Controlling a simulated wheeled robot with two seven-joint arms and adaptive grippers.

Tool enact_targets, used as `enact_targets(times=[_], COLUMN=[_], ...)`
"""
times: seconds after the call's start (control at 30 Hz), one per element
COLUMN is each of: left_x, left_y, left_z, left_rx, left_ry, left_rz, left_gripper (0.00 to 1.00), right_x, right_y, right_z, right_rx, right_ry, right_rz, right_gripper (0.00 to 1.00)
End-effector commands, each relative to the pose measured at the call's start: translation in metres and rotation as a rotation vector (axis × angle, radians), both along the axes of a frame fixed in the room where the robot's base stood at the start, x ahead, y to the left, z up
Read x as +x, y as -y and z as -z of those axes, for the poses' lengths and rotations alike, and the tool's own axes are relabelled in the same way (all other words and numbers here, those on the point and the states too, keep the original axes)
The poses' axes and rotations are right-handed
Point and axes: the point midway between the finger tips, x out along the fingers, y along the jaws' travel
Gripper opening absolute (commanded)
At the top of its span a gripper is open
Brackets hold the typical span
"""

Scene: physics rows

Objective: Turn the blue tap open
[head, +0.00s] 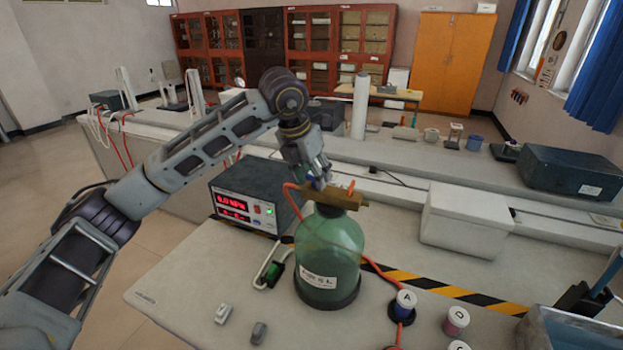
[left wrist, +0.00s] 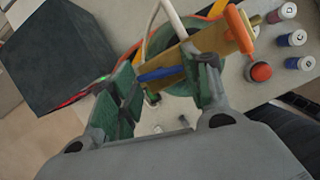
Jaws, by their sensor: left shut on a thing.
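The blue tap (left wrist: 160,74) is a small blue lever on a brass fitting (head: 328,194) on top of a green glass bottle (head: 330,250). My left gripper (head: 317,178) reaches down onto the fitting from above. In the left wrist view its fingers (left wrist: 165,80) stand on either side of the blue lever and are shut on it. The lever lies at a slight angle to the brass body (left wrist: 197,45). In the head view the gripper mostly hides the tap. My right gripper is not in view.
An orange lever (left wrist: 240,28) sits on the far end of the brass fitting. A white box (head: 466,219) stands further right.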

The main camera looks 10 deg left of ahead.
Motion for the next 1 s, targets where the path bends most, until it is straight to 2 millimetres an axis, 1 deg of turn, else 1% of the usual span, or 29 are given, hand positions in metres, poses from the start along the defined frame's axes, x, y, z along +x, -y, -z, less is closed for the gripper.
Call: enact_targets(times=[0.03, 0.1, 0.43, 0.67, 1.0], left_x=[0.000, 0.000, 0.000, 0.000, 0.000], left_y=[0.000, 0.001, 0.002, 0.002, 0.002], left_z=[0.000, 0.000, -0.001, -0.001, -0.002], left_rx=[0.000, 0.000, 0.000, 0.000, 0.000], left_ry=[0.004, 0.004, 0.003, 0.003, 0.003], left_rz=[-0.029, -0.073, -0.221, -0.256, -0.259], left_gripper=[0.24, 0.24, 0.24, 0.24, 0.24], right_x=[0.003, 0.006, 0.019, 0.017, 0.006], right_y=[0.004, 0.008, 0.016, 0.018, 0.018], right_z=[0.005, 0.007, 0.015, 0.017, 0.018], right_rx=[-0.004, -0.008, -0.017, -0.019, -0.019], right_ry=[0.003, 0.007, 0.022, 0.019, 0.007], right_rz=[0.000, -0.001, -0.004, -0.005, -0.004], right_gripper=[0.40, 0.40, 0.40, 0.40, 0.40])
